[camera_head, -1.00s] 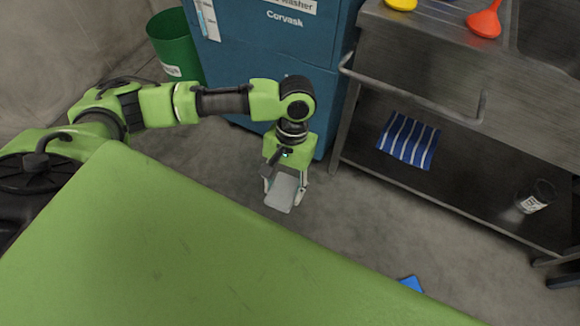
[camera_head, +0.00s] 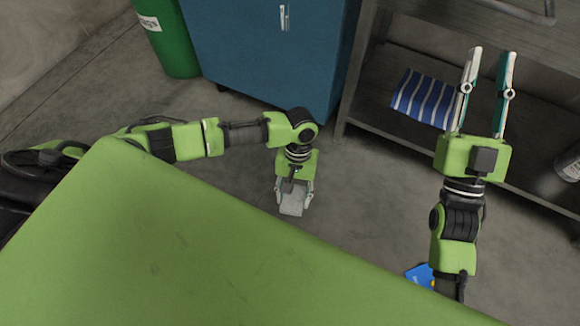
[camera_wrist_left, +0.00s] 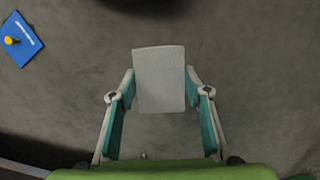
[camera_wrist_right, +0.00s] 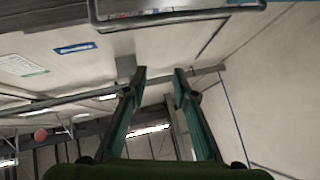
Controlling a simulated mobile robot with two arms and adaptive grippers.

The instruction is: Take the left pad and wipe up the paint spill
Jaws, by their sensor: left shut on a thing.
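A light grey pad (camera_head: 292,205) is held in my left gripper (camera_head: 293,197), low over the concrete floor in front of the blue cabinet. In the left wrist view the pad (camera_wrist_left: 160,78) sits between both fingers (camera_wrist_left: 160,95), which touch its sides. My right gripper (camera_head: 490,60) is raised at the right with its fingers apart and nothing between them. The right wrist view shows the empty open fingers (camera_wrist_right: 158,75) pointing at the upper walls and ceiling. I see no paint spill in these frames.
A blue cabinet (camera_head: 270,45) and a green bin (camera_head: 168,40) stand at the back. A steel bench with a lower shelf (camera_head: 385,110) holds a striped cloth (camera_head: 424,98) and a can (camera_head: 569,165). A blue item (camera_head: 418,275) lies on the floor at the front right.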

